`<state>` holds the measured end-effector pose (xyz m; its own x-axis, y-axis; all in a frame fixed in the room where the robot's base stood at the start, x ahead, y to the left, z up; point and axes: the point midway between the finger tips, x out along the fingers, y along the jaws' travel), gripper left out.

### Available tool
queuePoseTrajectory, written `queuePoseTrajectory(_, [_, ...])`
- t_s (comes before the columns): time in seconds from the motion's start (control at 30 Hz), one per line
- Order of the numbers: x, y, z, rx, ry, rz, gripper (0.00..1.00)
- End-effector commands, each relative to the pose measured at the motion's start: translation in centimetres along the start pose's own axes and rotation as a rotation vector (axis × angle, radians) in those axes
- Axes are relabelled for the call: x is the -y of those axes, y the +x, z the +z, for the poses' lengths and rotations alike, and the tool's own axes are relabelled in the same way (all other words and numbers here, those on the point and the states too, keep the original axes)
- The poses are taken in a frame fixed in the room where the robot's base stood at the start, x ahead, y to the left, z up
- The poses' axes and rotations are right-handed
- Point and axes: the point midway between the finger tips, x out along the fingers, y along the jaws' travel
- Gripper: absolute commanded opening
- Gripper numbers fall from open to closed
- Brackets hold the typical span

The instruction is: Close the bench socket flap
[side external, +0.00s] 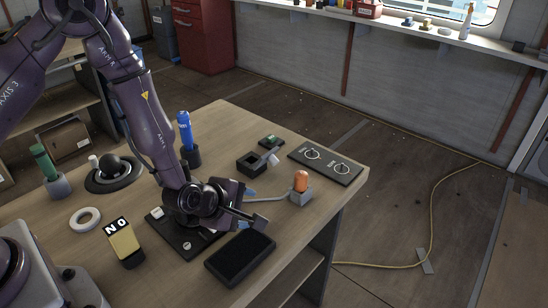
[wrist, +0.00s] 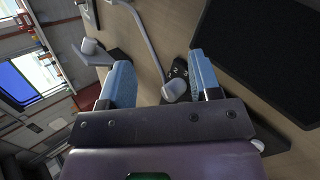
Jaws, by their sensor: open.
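A small black square box (side external: 250,163) with an open top sits on the bench, with a small pale piece (side external: 273,158) raised at its right side. It looks most like the bench socket with its flap up, but I cannot be sure. My gripper (side external: 248,206) is low over the bench, nearer the front than this box and apart from it. In the wrist view my gripper (wrist: 162,80) has its two blue fingers wide apart.
A black panel (side external: 182,240) lies under my gripper. A black tray (side external: 240,258) is in front. A grey block with an orange top (side external: 301,188) stands to the right.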

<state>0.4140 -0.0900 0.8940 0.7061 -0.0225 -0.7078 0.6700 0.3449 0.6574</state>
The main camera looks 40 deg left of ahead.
Motion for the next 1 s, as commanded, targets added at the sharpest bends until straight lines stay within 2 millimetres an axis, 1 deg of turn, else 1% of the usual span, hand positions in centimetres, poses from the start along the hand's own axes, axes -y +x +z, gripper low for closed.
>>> queuePoseTrajectory(0.03, [-0.4, 0.6, -0.2, -0.007, -0.131, 0.074, 0.57])
queuePoseTrajectory(0.1, [-2.1, 0.8, -0.3, 0.003, -0.312, 0.2, 0.57])
queuePoseTrajectory(0.2, [-5.2, 0.1, -0.3, 0.054, -0.528, 0.369, 0.57])
queuePoseTrajectory(0.33, [-7.0, -0.7, -0.5, 0.113, -0.693, 0.475, 0.57])
queuePoseTrajectory(0.47, [-7.3, -0.5, -0.5, 0.134, -0.751, 0.487, 0.57])
queuePoseTrajectory(0.57, [-7.8, 0.3, -0.5, 0.135, -0.757, 0.487, 0.57])
queuePoseTrajectory(0.67, [-8.5, 1.7, -0.6, 0.135, -0.755, 0.488, 0.57])
queuePoseTrajectory(0.9, [-10.8, 6.2, -0.9, 0.135, -0.753, 0.486, 0.57])
queuePoseTrajectory(1.0, [-11.7, 7.8, -0.9, 0.135, -0.752, 0.485, 0.57])
